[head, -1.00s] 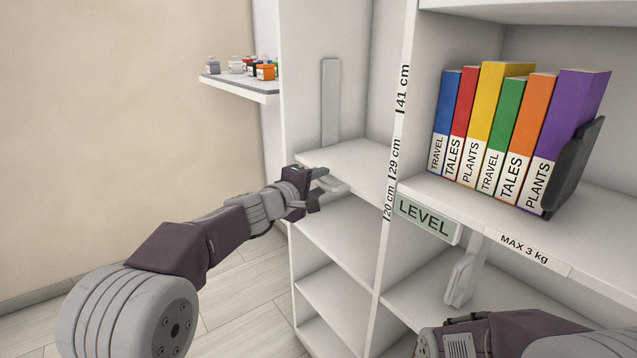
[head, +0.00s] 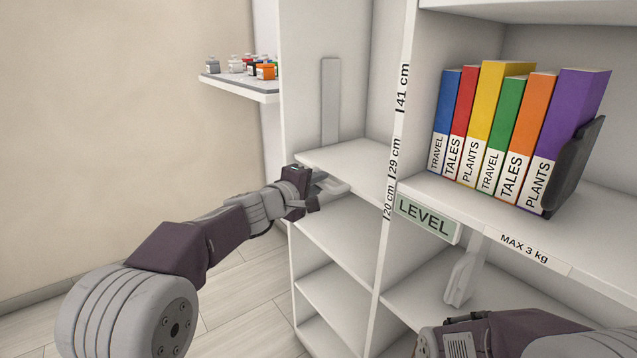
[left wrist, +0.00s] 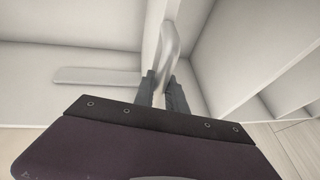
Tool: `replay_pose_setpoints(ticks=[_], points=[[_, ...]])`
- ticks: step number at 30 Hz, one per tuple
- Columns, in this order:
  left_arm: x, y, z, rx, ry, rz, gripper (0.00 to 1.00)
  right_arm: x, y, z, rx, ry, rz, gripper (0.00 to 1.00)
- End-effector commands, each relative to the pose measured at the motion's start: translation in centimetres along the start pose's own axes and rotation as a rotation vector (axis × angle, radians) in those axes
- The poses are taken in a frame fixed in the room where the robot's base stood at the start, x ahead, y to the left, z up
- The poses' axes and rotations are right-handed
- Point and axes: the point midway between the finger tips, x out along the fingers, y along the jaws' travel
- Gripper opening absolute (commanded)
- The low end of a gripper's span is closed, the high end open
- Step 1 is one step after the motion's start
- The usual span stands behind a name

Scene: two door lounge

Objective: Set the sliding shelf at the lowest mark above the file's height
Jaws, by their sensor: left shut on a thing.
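The sliding shelf (head: 352,163) is a white board in the narrow left bay, roughly level. Its front right end meets the upright between the 29 cm mark (head: 393,160) and the 20 cm mark (head: 388,203). A 41 cm mark (head: 402,88) stands higher. My left gripper (head: 322,188) is at the shelf's front edge, shut on the pale handle (head: 334,187). In the left wrist view the fingers (left wrist: 160,95) close around the handle (left wrist: 170,45). I cannot identify the file. Part of my right arm shows low at right; its fingertips do not show.
Several coloured books stand on the right bay's shelf (head: 585,230) against a black bookend (head: 575,170). A LEVEL sign (head: 425,216) hangs beside the upright. A small side shelf (head: 240,85) holds little jars. A grey vertical strip (head: 331,100) is above the sliding shelf.

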Motion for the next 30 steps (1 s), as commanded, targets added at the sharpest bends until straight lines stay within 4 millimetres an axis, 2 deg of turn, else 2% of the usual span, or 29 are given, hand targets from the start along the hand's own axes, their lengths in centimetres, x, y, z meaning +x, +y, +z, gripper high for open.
replay_pose_setpoints(ticks=[20, 23, 27, 30], points=[[-0.1, 0.2, 0.0, 0.0, 0.0, 0.001, 0.0, -0.1, 0.0, 0.0, 0.0, 0.0, 0.0, 0.85], [-0.4, 2.0, -0.2, 0.001, 0.0, 0.003, 0.0, -1.6, 0.0, -0.2, 0.0, 0.0, 0.0, 0.85], [-1.1, 6.0, -0.5, 0.0, 0.002, 0.009, 0.0, -4.4, -0.1, -0.5, 0.0, 0.0, 0.0, 0.85], [-1.5, 7.9, -0.6, 0.001, 0.002, 0.009, 0.0, -5.8, -0.1, -0.6, 0.0, 0.0, 0.0, 0.85]])
